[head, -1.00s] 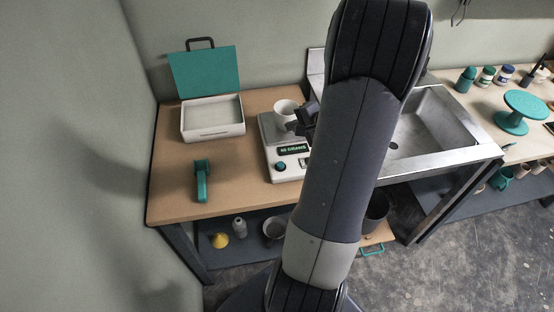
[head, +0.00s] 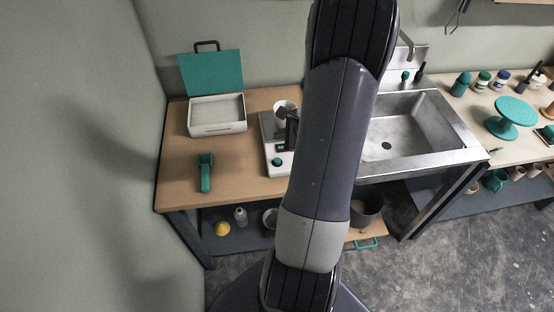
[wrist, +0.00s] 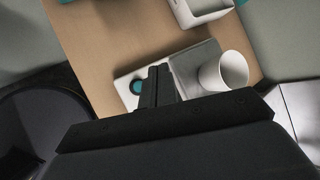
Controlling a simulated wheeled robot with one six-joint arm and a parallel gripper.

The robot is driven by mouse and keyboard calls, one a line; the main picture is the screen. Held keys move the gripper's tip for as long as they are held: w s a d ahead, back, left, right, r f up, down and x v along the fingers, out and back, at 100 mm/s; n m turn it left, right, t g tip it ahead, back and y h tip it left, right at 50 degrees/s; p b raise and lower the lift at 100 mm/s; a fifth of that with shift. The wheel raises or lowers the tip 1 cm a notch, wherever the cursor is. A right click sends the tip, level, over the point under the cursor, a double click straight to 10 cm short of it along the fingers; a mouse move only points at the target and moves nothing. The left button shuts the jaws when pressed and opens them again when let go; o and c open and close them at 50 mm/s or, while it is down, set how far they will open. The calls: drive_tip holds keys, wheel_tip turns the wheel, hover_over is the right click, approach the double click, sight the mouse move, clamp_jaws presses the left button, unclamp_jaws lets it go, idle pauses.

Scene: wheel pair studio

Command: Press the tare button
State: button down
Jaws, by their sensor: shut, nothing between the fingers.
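The scale (head: 279,160) stands on the wooden table, partly hidden behind my arm in the head view. Its round teal button (head: 277,162) is at the front left of its panel. The button also shows in the wrist view (wrist: 137,87), just left of my gripper (wrist: 155,84). My gripper is shut and empty, over the scale's front part; in the head view it is mostly hidden by my arm. I cannot tell a touch on the button. A white cup (wrist: 226,71) stands on the scale's plate (wrist: 194,62).
A white box with an open teal lid (head: 217,115) is at the back left of the table. A teal handled tool (head: 205,172) lies in front of it. A metal sink (head: 408,135) is to the right.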

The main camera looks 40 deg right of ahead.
drive_tip(key=shift+f, duration=0.15)
drive_tip(key=b, duration=0.6)
hover_over(280, 163)
wheel_tip(280, 163, down, 8)
drive_tip(key=shift+d+r, duration=0.1)
drive_tip(key=shift+r, duration=0.05)
drive_tip(key=shift+f+b, duration=0.4)
drive_tip(key=shift+f, duration=0.15)
idle(1.2)
drive_tip(key=shift+f+b, duration=0.3)
drive_tip(key=shift+b, duration=0.4)
drive_tip(key=shift+f+b, duration=0.45)
drive_tip(key=shift+b, duration=0.15)
idle(0.4)
drive_tip(key=shift+r, duration=0.1)
drive_tip(key=shift+r+p, duration=0.6)
drive_tip(key=shift+r, duration=0.25)
